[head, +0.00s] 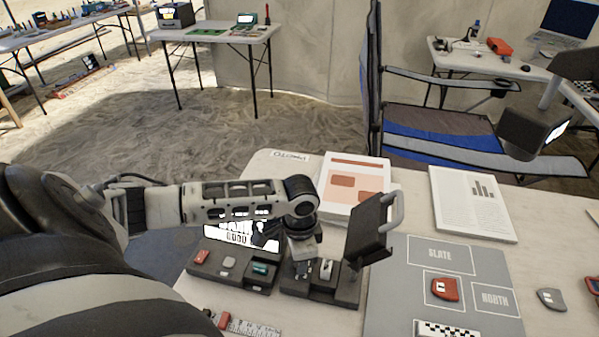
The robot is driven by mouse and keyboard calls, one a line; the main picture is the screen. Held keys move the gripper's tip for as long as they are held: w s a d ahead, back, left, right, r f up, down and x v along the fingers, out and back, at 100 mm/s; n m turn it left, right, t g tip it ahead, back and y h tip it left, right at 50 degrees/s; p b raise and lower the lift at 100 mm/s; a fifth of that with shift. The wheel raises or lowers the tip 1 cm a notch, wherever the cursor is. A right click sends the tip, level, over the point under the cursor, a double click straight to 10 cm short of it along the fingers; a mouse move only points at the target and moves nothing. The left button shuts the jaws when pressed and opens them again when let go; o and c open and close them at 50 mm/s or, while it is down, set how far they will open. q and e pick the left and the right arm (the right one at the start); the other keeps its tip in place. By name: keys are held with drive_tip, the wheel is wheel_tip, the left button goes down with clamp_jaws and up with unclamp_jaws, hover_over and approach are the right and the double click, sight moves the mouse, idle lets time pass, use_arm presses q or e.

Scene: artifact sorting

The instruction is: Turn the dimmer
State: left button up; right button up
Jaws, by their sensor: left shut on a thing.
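My left gripper (302,264) reaches down from the end of my left arm onto a dark control box (345,290) on the table. It is shut on a small part on top of this box, which I take to be the dimmer; the fingers mostly hide it. A light lever-like piece (325,268) shows just right of the fingers. A dark upright panel with a grey handle (370,228) stands at the box's right side. My right gripper is not in view.
Left of the box is another dark unit (232,266) with buttons and a lit screen. A grey sorting mat (392,300) with a red piece (445,289) lies to the right. Papers (355,183) and a booklet (470,205) lie behind. A ruler (250,328) lies in front.

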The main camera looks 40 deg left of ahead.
use_arm(q)
drive_tip(key=m, duration=0.6)
drive_tip(key=shift+w+r+m, duration=0.1)
drive_tip(key=shift+m, duration=0.3)
idle(0.3)
drive_tip(key=o, duration=1)
wheel_tip(320, 180, up, 16)
idle(0.4)
